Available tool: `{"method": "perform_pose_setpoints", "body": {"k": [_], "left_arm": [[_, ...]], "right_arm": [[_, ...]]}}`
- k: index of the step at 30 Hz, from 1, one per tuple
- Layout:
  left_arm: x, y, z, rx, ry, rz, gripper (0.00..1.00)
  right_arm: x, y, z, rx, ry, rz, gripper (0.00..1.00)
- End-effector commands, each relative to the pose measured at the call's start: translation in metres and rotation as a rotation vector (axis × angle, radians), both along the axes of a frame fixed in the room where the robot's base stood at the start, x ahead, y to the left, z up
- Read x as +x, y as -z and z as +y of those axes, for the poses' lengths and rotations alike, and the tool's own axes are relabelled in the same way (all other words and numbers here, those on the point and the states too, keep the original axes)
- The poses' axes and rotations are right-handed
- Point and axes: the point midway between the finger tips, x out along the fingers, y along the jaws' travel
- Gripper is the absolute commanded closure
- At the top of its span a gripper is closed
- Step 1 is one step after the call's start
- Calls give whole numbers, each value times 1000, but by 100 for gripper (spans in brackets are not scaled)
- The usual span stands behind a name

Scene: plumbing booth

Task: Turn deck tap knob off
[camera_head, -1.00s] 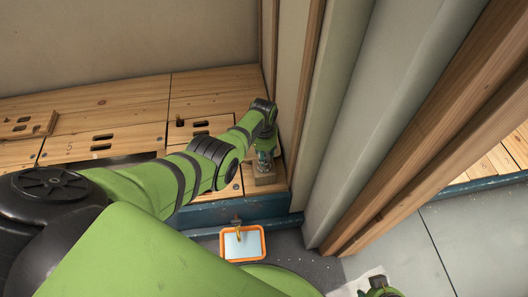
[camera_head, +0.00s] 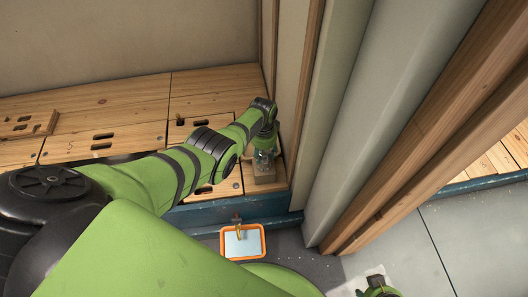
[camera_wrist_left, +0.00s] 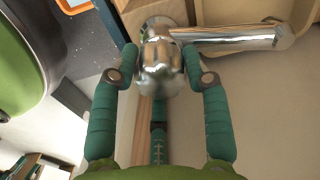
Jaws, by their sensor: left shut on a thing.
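The chrome deck tap shows in the left wrist view, with its rounded knob (camera_wrist_left: 160,72) towards the camera and its spout (camera_wrist_left: 235,37) reaching to the right. My left gripper (camera_wrist_left: 160,66) has its green fingers on both sides of the knob and is shut on it. In the head view my left gripper (camera_head: 263,152) is at the tap, above a small wooden block (camera_head: 264,178) by the wall; the arm and gripper hide much of the tap. Of my right side, only a green and black part shows at the bottom edge of the head view; its fingers cannot be made out.
An orange-rimmed tray (camera_head: 242,257) stands below a small brass spout (camera_head: 237,219) at the blue deck edge (camera_head: 230,210). A wooden deck with slotted panels (camera_head: 110,135) lies at the left. Wall panels and wooden posts (camera_head: 440,140) stand close on the right.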

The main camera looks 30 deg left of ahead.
Motion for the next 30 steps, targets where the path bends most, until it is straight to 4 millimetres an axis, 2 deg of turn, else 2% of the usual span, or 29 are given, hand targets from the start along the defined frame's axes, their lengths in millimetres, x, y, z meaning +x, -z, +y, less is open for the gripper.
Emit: {"method": "perform_pose_setpoints", "body": {"k": [1,10,11,12,25,30], "left_arm": [[-9,5,5,9,4,24,86],[-9,5,6,13,5,25,86],[-9,5,6,13,5,25,45],[-9,5,7,14,5,25,30],[-3,0,3,6,3,11,30],[-2,-9,3,5,2,7,30]], "right_arm": [[0,0,0,0,0,0,60],[1,0,0,0,0,-1,60],[1,0,0,0,0,-1,60],[1,0,0,0,0,-1,60],[3,0,-1,-1,1,-4,60],[2,0,-1,0,0,-3,60]]}}
